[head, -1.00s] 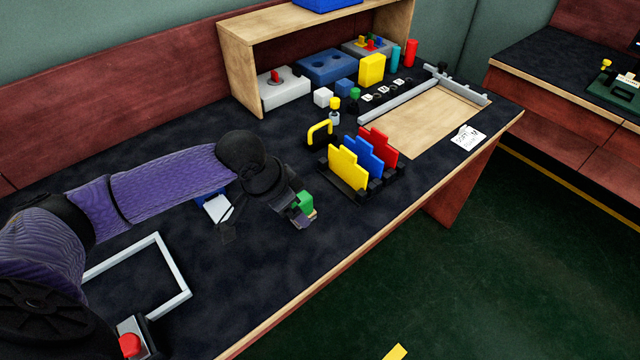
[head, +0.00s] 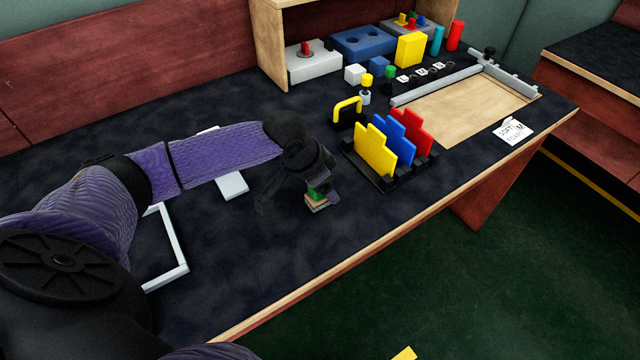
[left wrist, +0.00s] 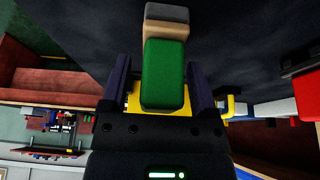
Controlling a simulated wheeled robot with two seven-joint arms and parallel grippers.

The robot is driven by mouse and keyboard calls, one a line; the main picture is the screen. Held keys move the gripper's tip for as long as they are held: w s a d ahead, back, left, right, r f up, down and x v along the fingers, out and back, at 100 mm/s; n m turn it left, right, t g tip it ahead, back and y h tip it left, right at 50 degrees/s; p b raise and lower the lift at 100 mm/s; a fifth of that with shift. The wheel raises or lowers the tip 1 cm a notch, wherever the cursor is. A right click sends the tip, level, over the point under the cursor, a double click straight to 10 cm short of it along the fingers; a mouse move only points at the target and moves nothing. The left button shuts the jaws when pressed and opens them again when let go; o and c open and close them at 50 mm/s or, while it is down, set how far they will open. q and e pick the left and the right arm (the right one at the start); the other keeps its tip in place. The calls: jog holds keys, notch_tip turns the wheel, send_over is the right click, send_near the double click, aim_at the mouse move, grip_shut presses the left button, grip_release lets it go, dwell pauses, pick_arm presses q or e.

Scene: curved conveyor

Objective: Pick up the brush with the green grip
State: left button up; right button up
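The brush (head: 315,194) with the green grip stands near the front edge of the dark table, partly hidden by my left gripper in the head view. Below the green is a tan part. In the left wrist view the green grip (left wrist: 163,75) lies between my two fingers, with a tan and grey end beyond it. My left gripper (left wrist: 160,85) is open around the grip, with narrow gaps showing on both sides. In the head view my left gripper (head: 322,190) reaches down over the brush from the left. My right gripper is not in view.
A rack with yellow, blue and red boards (head: 376,152) stands just right of the brush. A yellow-handled item (head: 347,110) is behind it. A white flat piece (head: 232,185) and a pale frame (head: 178,262) lie left. The table front is clear.

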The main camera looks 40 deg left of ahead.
pick_arm(q)
grip_shut()
